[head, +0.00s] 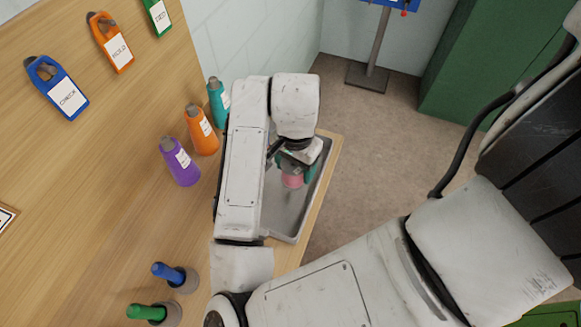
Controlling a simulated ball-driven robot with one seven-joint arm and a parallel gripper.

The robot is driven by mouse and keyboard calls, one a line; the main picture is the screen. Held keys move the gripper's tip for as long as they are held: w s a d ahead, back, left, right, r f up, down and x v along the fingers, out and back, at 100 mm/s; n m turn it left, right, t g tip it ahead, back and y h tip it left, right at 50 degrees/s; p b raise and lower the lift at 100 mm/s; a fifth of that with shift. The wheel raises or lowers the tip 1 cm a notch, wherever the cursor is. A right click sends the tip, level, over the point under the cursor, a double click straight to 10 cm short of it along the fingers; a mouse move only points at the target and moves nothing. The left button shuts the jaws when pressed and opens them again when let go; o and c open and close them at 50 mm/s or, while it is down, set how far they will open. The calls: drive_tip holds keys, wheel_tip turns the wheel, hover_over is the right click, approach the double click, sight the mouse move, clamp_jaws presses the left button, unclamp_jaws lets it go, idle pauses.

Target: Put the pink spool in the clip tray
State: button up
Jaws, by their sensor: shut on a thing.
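The pink spool (291,182) shows below my gripper (293,172), which is shut on it. My gripper is over a grey metal tray (291,238) at the table's right edge, likely the clip tray. I cannot tell whether the spool touches the tray floor or hangs above it. My arm hides the tray's left side and much of its far end.
Tagged clips (58,88) lie at upper left.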

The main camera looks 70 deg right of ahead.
sight(291, 165)
drive_tip(key=f, duration=0.1)
drive_tip(key=w+d+f, duration=0.2)
drive_tip(key=shift+f, duration=1.7)
drive_tip(key=shift+f, duration=0.2)
drive_tip(key=o, duration=1.1)
drive_tip(key=shift+r, duration=0.15)
wheel_tip(291, 165, up, 12)
drive_tip(key=p, duration=0.1)
